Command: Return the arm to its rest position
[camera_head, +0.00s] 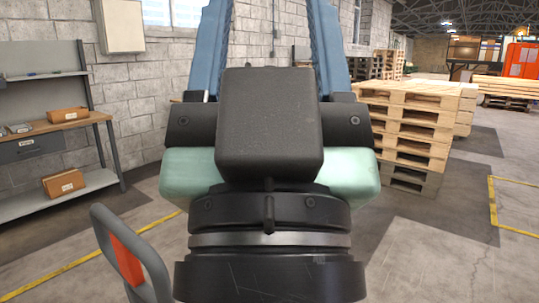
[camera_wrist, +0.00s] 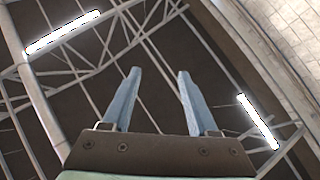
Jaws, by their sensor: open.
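In the head view my gripper (camera_head: 267,48) fills the middle of the picture. Its black wrist and housing are close to the camera, and its two blue fingers point up and away, wide apart. In the wrist view my gripper (camera_wrist: 156,75) shows two blue fingers apart with nothing between them. Behind them is the roof, with white beams and bright lamps, so the gripper points upward. The fingertips are cut off at the top of the head view.
A workbench (camera_head: 60,127) with small cardboard boxes (camera_head: 64,183) stands at the left by a block wall. Stacked wooden pallets (camera_head: 411,128) stand at the right. A grey handle with an orange panel (camera_head: 127,260) is close at lower left. Yellow-lined floor (camera_head: 440,255) is open at right.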

